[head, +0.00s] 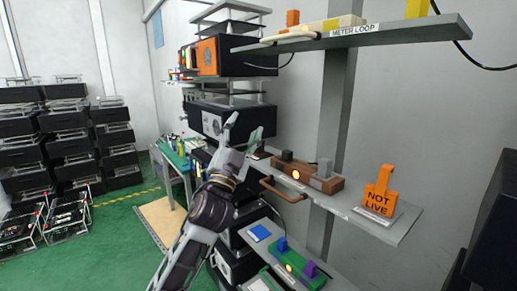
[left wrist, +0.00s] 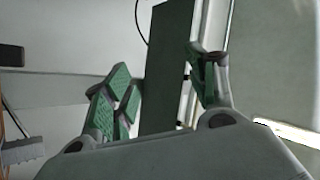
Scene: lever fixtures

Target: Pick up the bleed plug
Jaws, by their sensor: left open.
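I cannot make out which thing is the bleed plug; no label naming it is readable. On the middle shelf sits a brown lever fixture (head: 325,184) with a lit lamp and a grey block. My right gripper is not in view.
An orange "NOT LIVE" tag (head: 380,194) stands near the shelf's right end. The upper shelf (head: 391,35) reads "METER LOOP". Black crates (head: 65,120) stack at left. Green floor is open between.

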